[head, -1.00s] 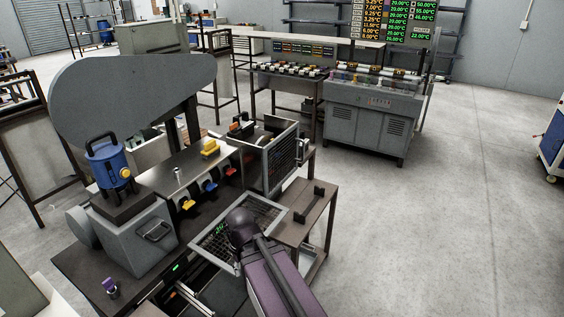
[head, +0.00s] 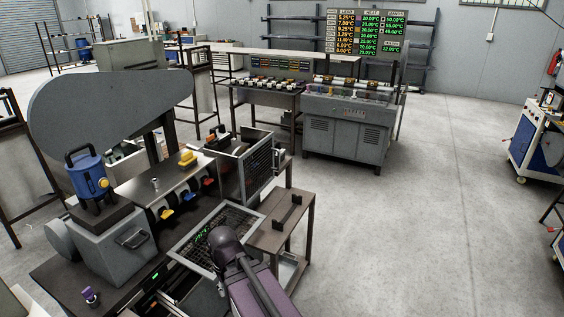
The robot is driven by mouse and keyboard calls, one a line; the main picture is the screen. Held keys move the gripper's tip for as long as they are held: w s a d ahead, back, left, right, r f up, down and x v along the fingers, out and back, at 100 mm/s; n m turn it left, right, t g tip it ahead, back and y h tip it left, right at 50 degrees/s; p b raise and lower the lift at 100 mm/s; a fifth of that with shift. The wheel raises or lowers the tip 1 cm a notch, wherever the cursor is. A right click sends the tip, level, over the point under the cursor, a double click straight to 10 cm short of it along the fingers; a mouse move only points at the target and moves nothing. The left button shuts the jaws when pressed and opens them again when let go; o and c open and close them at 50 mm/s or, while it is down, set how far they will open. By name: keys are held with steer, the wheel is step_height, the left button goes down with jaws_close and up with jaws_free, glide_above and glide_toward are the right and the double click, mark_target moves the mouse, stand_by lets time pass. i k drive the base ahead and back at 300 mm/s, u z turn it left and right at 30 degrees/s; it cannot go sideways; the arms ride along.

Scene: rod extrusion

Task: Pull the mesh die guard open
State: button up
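Two mesh panels with grey metal frames are on the extruder bench, and I cannot tell for sure which is the die guard. One mesh panel (head: 261,165) stands upright at the bench's right end, with a handle on its right edge. The other mesh panel (head: 199,236) lies low and tilted in front, with green marks showing through it. My purple arm with its dark wrist (head: 226,245) reaches in from the bottom and overlaps the low panel's right part. My gripper's fingers are hidden by the wrist, so contact with the panel does not show.
Colored knobs (head: 187,198) line the bench front. A small brown table (head: 268,232) with a dark bracket is just right of the low panel. The floor (head: 430,240) at right is mostly clear.

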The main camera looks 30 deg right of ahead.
mark_target(241, 160)
steer(key=k, duration=1.1)
steer(key=z, duration=0.55)
steer(key=i, duration=2.2)
steer(key=u, duration=0.4)
